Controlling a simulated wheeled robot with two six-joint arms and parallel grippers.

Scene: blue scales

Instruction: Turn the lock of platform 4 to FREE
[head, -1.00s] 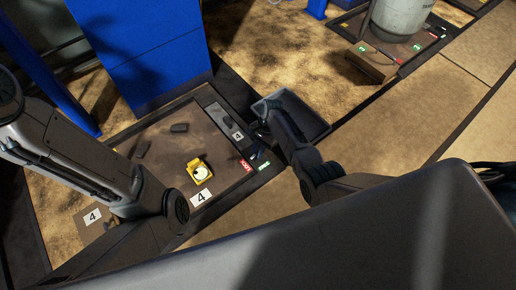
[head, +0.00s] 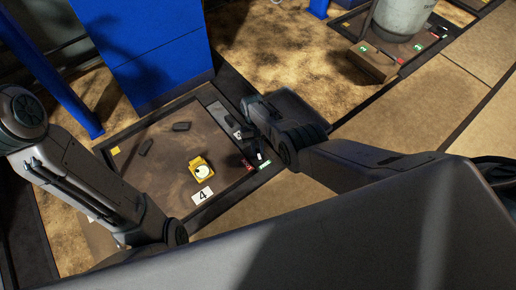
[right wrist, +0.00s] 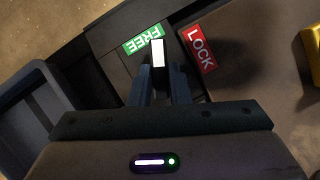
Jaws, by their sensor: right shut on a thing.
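Platform 4 (head: 165,150) is a brown plate in a dark frame, with a white "4" sign (head: 203,195). At its right corner sit a red LOCK label (head: 248,167) and a green FREE label (head: 265,166). In the right wrist view, the white-tipped lock lever (right wrist: 158,53) points between the FREE label (right wrist: 144,40) and the LOCK label (right wrist: 200,50), closer to and touching the edge of FREE in the picture. My right gripper (right wrist: 159,82) is shut on the lever; my arm hides much of it in the head view. My left arm shows at the left, but its gripper does not.
A yellow device (head: 201,170) and small dark pieces (head: 181,127) lie on the platform. A blue cabinet (head: 155,55) rises at the back. Open floor (head: 400,125) lies to the right.

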